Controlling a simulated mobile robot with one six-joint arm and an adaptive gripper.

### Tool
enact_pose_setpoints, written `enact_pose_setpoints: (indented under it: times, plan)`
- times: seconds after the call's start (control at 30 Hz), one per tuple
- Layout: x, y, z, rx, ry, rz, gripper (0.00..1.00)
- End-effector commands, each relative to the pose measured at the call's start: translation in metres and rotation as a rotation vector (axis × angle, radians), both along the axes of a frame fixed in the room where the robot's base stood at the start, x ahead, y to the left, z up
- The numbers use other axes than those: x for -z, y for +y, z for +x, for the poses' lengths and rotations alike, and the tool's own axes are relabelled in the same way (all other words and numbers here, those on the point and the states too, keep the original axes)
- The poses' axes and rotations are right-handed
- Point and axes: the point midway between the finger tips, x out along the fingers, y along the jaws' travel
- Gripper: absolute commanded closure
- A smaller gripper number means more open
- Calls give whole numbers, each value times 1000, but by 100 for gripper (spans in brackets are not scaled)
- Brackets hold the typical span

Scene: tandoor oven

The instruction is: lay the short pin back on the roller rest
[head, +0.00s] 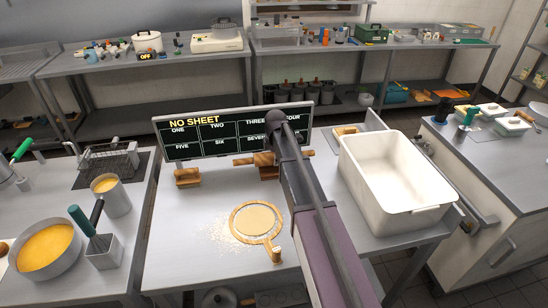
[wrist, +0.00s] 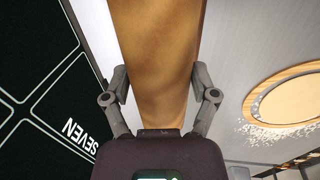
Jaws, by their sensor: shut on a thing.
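My gripper (wrist: 160,80) is shut on a wooden pin (wrist: 160,40), which fills the space between the fingers in the wrist view. In the head view my arm hides the gripper, and a wooden pin (head: 243,162) shows level on both sides of the arm, in front of the dark board. A wooden block (head: 268,174) that looks like part of the roller rest shows just below the pin. A similar wooden block (head: 187,178) stands to the left. I cannot tell whether the pin touches the block.
A dark lettered board (head: 190,143) stands close behind the pin. A round wooden board (head: 275,238) with a pale disc and scattered flour lies in front. A white tub (head: 395,175) stands right. Pots and a whisk holder (head: 105,253) stand left. The worktop's left part is clear.

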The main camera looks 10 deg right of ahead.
Motion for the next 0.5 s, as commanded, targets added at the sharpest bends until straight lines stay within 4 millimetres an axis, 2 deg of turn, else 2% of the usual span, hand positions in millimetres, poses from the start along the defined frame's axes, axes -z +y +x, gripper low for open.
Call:
enact_pose_setpoints:
  times: [0.03,0.2,0.5]
  plan:
    - [7,0,0,0,0,0,85]
    - [19,0,0,-1,0,0,85]
    - [30,2,0,-2,0,0,85]
